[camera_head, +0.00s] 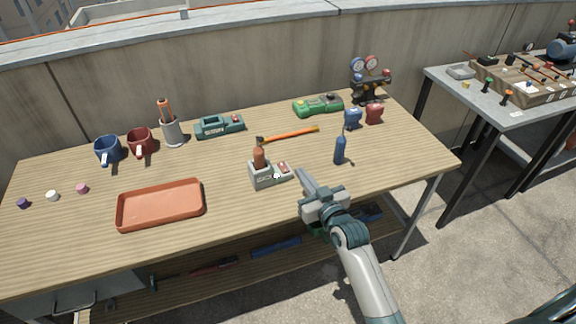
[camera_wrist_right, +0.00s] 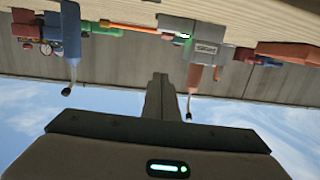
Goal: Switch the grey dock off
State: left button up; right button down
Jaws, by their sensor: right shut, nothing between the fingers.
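The grey dock (camera_head: 262,181) sits on the wooden table, near its front middle. A brown handset (camera_head: 259,158) stands upright in its left part, and a small red switch (camera_head: 282,167) shows on its right part. I cannot tell the switch's position. My right gripper (camera_head: 303,178) is shut and empty, just right of the dock and apart from it. In the upside-down right wrist view, the shut fingers (camera_wrist_right: 158,85) show in the middle, with the grey dock (camera_wrist_right: 207,48) close beside them. My left gripper is not in view.
A blue handset (camera_head: 340,150) stands right of the gripper. An orange-handled tool (camera_head: 290,133), a teal dock (camera_head: 220,126) and a green dock (camera_head: 318,106) lie behind. An orange tray (camera_head: 160,205) is at left. Mugs and a gauge set (camera_head: 370,80) stand farther back.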

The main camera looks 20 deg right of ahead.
aim_at(288, 171)
jog(key=shift+w, duration=0.1)
